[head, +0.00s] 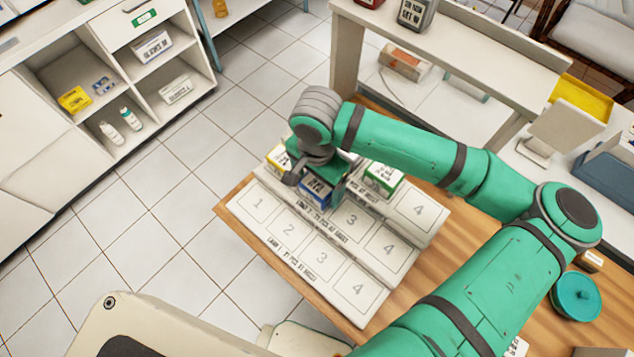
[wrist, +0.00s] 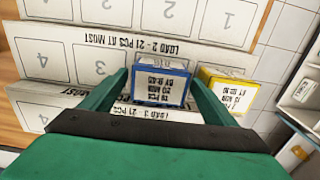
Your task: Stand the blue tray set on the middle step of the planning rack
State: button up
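The blue tray set (head: 316,191) is a small blue box with a white label; it also shows in the wrist view (wrist: 160,83). My gripper (wrist: 160,90) has one finger on each side of it and looks shut on it. In the head view my gripper (head: 318,172) is over the planning rack (head: 322,258). The blue set is upright at the second place of the middle step, beside the number 3 square. I cannot tell whether its base touches the step. My gripper hides part of it in the head view.
A yellow set (wrist: 226,92) stands close beside the blue one, at the rack's end. A green set (head: 383,178) stands on the back step. The front step and middle places 3 and 4 are bare. A teal round pot (head: 576,297) is on the wooden table (head: 481,247).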

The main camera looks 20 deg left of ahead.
aim_at(318, 184)
jog(key=shift+r, duration=0.15)
notch_tip(318, 184, up, 12)
dwell(0.5)
